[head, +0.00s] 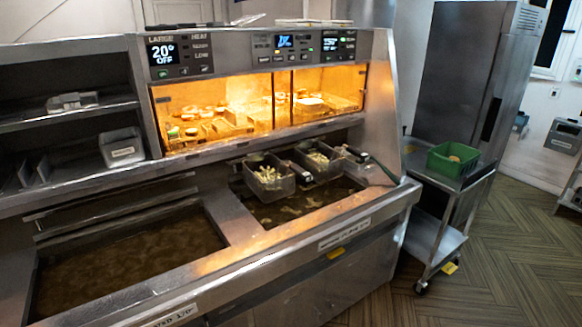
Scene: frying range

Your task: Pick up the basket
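Dark fry baskets hang in a row at the back edge of the right vat. The left basket (271,188) holds pale fries, and a second basket (322,173) beside it also holds pale pieces. A further basket (352,155) at the right end is small and hard to make out. A dark handle (384,170) sticks out towards the right rim. A green basket-like bin (452,163) with something tan inside stands on the cart at right. Which of these is the task's basket I cannot tell. Neither of my grippers is in view.
The right vat (306,206) and left vat (130,262) hold murky brown liquid. A lit warming cabinet (255,108) stands above. A steel cart (433,241) stands right of the fryer, before a tall steel cabinet (463,75). The floor (500,265) at front right is clear.

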